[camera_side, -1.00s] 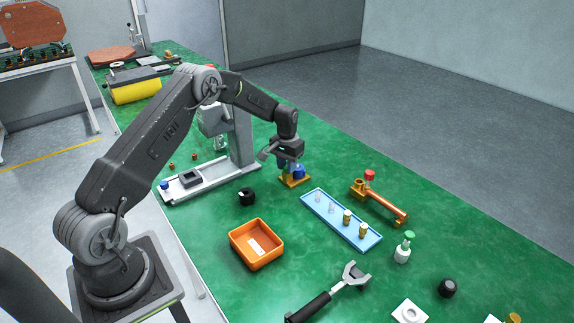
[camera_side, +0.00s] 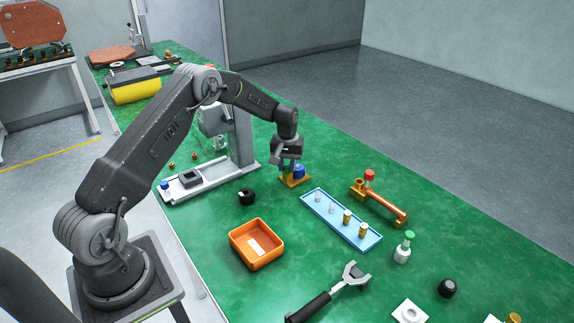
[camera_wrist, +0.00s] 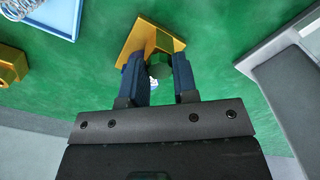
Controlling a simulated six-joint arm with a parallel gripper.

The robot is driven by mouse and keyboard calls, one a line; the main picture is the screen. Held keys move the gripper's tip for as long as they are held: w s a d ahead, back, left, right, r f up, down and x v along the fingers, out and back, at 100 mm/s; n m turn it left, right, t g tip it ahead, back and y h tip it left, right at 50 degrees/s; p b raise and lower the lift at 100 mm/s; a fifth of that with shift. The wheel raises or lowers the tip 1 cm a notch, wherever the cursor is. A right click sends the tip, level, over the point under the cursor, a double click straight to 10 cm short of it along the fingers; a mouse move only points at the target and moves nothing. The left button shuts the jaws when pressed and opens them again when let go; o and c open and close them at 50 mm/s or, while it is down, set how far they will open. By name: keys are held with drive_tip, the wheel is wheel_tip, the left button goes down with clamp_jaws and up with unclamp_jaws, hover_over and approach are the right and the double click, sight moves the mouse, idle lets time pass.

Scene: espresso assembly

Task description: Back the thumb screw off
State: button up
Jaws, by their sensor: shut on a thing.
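My gripper (camera_wrist: 159,82) is low over a small gold bracket (camera_wrist: 143,38) on the green table. The bracket also shows in the side view (camera_side: 291,182), under my wrist. In the side view, blue shows just above the bracket at my fingertips, and the screw cannot be told apart there.
A grey stand with a flat base (camera_side: 215,182) is close on the left. A blue tray (camera_side: 325,211) with springs and gold parts lies to the right. A black ring (camera_side: 247,197) and an orange bin (camera_side: 257,262) are nearer the front. Copper pipework (camera_side: 388,205) lies further right.

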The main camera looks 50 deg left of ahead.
sight(287, 167)
drive_tip(key=shift+n, duration=0.6)
drive_tip(key=o, duration=0.9)
drive_tip(key=shift+o, duration=0.2)
wheel_tip(287, 167, up, 14)
